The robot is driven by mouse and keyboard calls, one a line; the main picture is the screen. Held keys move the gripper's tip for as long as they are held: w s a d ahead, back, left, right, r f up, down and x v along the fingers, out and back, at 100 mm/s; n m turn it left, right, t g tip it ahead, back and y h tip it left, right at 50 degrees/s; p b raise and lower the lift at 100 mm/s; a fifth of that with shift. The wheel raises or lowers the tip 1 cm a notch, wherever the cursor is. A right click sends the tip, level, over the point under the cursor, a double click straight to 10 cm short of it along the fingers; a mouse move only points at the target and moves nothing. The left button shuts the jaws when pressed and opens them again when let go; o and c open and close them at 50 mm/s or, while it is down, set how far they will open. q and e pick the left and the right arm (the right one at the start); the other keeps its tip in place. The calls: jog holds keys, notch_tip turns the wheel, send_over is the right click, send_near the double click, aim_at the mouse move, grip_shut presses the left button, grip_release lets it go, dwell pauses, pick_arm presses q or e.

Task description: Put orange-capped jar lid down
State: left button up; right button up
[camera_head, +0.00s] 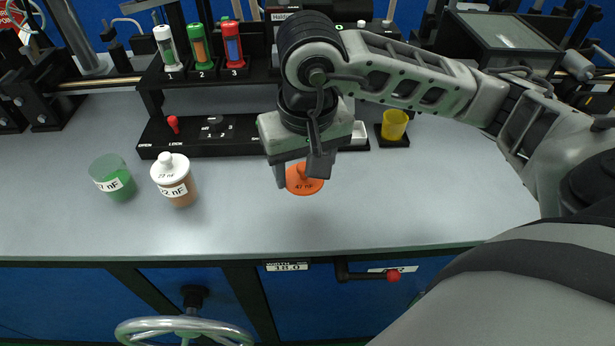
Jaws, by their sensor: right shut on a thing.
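My right gripper (301,178) points down over the worktable and is shut on the orange lid (304,187), a flat disc marked 47 nF. The fingers are around the lid's knob and partly hide it. I cannot tell whether the lid touches the table or is just above it. An open jar with green contents (113,178) stands at the left, without a lid. Beside it stands a jar with brown contents (180,191), marked 22 nF, with a white knobbed lid (170,168) on. My left gripper is not in view.
The grey worktable (420,205) is clear at the front and right. Behind is a black rack with white (165,48), green (201,45) and red-topped (233,44) tubes numbered 1 to 3. A yellow cup (394,125) stands back right. A handwheel (185,329) is below the front edge.

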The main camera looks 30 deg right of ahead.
aim_at(308, 182)
jog(key=f, duration=0.1)
jog(key=w+d, duration=0.1)
jog(key=f, duration=0.1)
jog(key=shift+w+d+f, duration=0.25)
jog(key=shift+d+f, duration=0.05)
jog(key=f, duration=0.1)
jog(key=f+p, duration=0.1)
jog(key=f, duration=0.1)
jog(key=shift+w+d, duration=0.2)
jog(key=shift+d, duration=0.1)
jog(key=shift+f, duration=0.45)
jog(key=shift+f, duration=0.15)
jog(key=o, duration=1)
